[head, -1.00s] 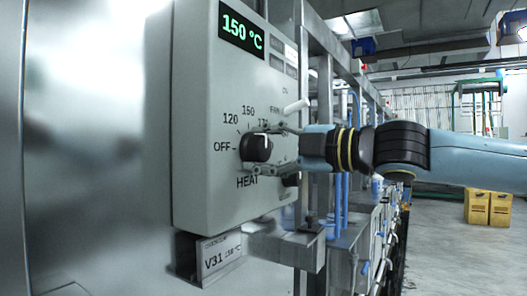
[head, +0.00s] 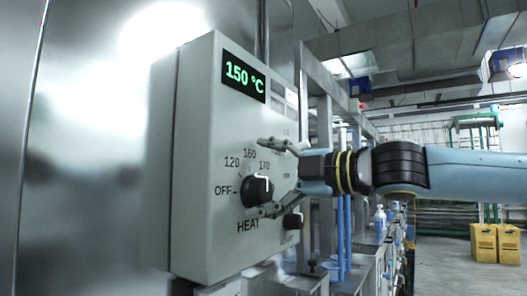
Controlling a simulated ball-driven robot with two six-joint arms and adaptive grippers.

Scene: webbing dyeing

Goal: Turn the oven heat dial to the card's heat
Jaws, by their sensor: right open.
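The black heat dial (head: 257,190) is on the front of the grey oven control box (head: 205,150), above the word HEAT. OFF, 120 and 170 are printed around it. A light mark shows on its upper right side. The green display (head: 244,76) reads 150 °C. My right gripper (head: 264,178) comes in from the right and is open. Its upper finger stands above the dial and its lower finger is near the dial's lower edge; I cannot tell whether it touches. The card is not in view now. My left gripper is not in view.
A second black knob (head: 292,221) is just right of and below the heat dial. Blue pipes (head: 343,235) and metal framing stand behind my right arm. Yellow containers (head: 497,243) stand on the floor at the far right, with open floor around them.

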